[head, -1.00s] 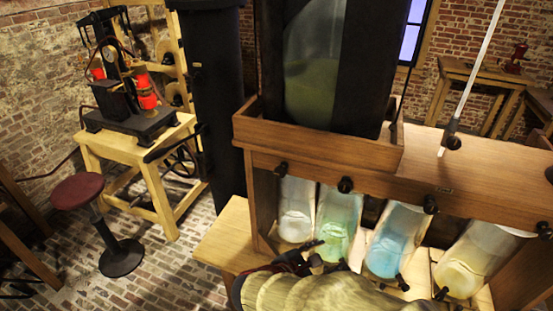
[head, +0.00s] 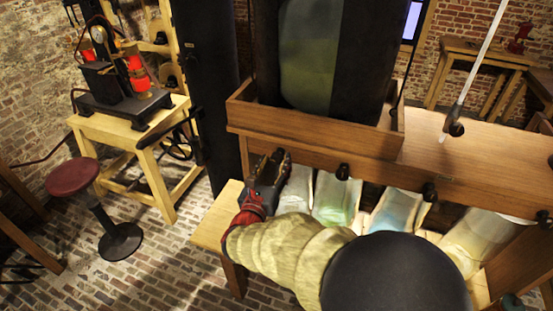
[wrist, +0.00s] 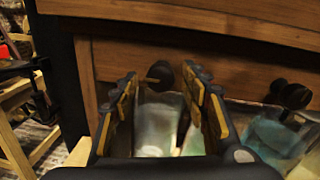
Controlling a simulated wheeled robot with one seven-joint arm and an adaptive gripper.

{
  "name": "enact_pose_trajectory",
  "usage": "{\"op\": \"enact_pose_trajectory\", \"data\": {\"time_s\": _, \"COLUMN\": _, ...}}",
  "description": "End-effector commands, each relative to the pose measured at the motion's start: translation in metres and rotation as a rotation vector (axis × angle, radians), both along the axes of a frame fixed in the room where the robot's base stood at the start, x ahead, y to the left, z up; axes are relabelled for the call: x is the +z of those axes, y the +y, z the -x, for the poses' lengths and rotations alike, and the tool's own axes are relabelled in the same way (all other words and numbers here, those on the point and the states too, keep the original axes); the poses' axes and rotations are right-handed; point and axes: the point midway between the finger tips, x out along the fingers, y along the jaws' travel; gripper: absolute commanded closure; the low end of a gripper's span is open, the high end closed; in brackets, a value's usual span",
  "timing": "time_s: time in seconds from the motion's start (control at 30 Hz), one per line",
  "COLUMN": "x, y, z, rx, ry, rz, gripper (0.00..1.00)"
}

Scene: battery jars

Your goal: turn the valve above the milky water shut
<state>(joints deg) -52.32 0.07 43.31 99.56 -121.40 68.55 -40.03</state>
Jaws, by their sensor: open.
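The jar of milky water (head: 296,190) is the leftmost in the row under the wooden shelf. It also shows in the wrist view (wrist: 158,128), between my fingers. Its black valve (wrist: 160,75) sticks out from the shelf front above it. In the head view that valve is hidden by my gripper (head: 272,163), which is raised at the shelf's left end. In the wrist view my gripper (wrist: 158,85) is open, its yellow-padded fingers on either side of the valve in the picture. I see no clear contact; the depth gap is hard to tell.
To the right are a green jar (head: 335,200), a blue jar (head: 398,212) and a yellowish jar (head: 482,240), with black valves (head: 342,172) above. The wooden shelf front (head: 320,155) lies just ahead. A red stool (head: 73,177) stands at left on open brick floor.

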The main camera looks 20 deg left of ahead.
Motion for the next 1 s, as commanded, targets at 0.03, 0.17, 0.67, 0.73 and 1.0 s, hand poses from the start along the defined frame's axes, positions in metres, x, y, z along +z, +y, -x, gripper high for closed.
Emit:
{"op": "enact_pose_trajectory", "data": {"time_s": 0.03, "x": 0.000, "y": -0.001, "z": -0.007, "rx": -0.002, "ry": 0.001, "rz": -0.001, "gripper": 0.55}}
{"op": "enact_pose_trajectory", "data": {"time_s": 0.17, "x": 0.000, "y": 0.000, "z": -0.017, "rx": -0.001, "ry": 0.000, "rz": 0.000, "gripper": 0.55}}
{"op": "enact_pose_trajectory", "data": {"time_s": 0.67, "x": 0.000, "y": 0.000, "z": -0.021, "rx": 0.000, "ry": 0.001, "rz": -0.001, "gripper": 0.64}}
{"op": "enact_pose_trajectory", "data": {"time_s": 0.73, "x": 0.000, "y": 0.000, "z": -0.021, "rx": 0.000, "ry": 0.000, "rz": -0.002, "gripper": 0.68}}
{"op": "enact_pose_trajectory", "data": {"time_s": 1.0, "x": 0.000, "y": 0.000, "z": -0.021, "rx": 0.000, "ry": 0.000, "rz": -0.002, "gripper": 0.83}}
